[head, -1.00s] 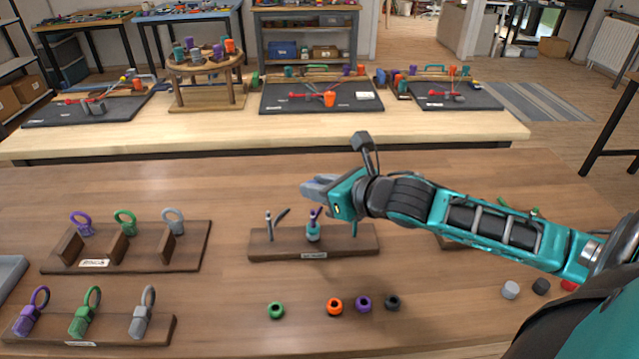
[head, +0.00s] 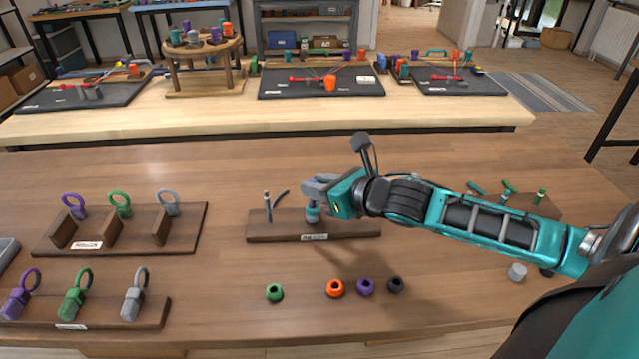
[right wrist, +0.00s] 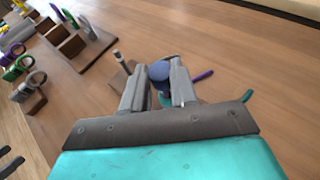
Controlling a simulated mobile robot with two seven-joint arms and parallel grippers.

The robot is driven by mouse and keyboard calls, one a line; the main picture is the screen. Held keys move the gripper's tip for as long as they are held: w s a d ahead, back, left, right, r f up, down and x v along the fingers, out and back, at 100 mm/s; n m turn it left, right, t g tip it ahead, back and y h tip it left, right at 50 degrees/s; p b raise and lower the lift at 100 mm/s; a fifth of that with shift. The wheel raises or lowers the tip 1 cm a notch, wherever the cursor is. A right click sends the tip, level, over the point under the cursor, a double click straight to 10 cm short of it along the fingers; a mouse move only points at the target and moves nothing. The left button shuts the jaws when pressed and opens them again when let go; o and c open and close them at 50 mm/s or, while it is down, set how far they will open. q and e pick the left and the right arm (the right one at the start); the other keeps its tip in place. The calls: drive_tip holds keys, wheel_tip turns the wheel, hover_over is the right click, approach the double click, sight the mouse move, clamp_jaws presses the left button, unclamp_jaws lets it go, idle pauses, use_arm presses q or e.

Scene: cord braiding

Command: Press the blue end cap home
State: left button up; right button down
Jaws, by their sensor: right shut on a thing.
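The blue end cap (right wrist: 159,70) is rounded and sits between the fingertips of my right gripper (right wrist: 160,88). In the head view my right gripper (head: 317,187) is shut on it, right above the small teal sleeve (head: 313,215) standing on the dark wooden stand (head: 275,233). The fingers hide most of the cap there, so I cannot tell how deep it sits on the sleeve. In the wrist view a purple cord end (right wrist: 203,76) sticks out to the right behind the fingers.
A grey post (head: 267,206) with a bent cord stands on the stand's left. Racks with looped cords (head: 170,238) stand at left. A grey cap (head: 517,271) lies at right.

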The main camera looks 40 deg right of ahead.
drive_tip(key=shift+f, duration=0.2)
idle(0.6)
drive_tip(key=c, duration=0.8)
unclamp_jaws()
drive_tip(key=shift+o, duration=0.2)
drive_tip(key=shift+o, duration=1.4)
drive_tip(key=p+v, duration=0.4)
drive_tip(key=v, duration=0.2)
drive_tip(key=shift+p, duration=0.3)
